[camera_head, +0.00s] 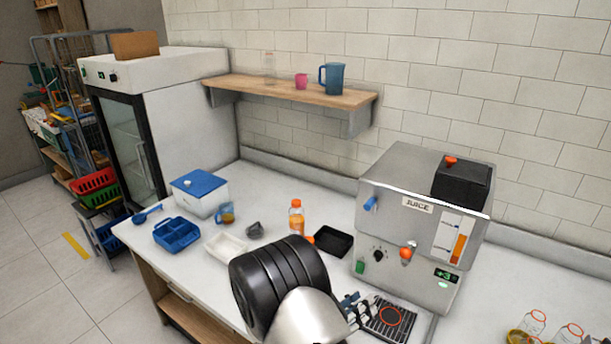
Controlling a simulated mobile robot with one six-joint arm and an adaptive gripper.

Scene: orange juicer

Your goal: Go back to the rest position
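My arm reaches over the front of the counter (140,233), its dark and silver links large in the lower middle. My gripper (362,308) shows only in part past the silver link, just left of the drip tray (412,322) of the juicer. Its fingers are small and partly hidden, so I cannot tell whether they are open or shut, and I see no object clearly held. The steel juicer (405,225) labelled JUICE stands on the counter to the right, with a black box on top and a green lit display.
Left on the counter are a blue-lidded box (207,200), a blue divided tray (176,238), a white tray (224,247), an amber cup (227,215) and an orange bottle (296,218). A black tray (333,242) lies behind my arm. Glass jars (533,322) stand lower right. A wall shelf (290,90) hangs above.

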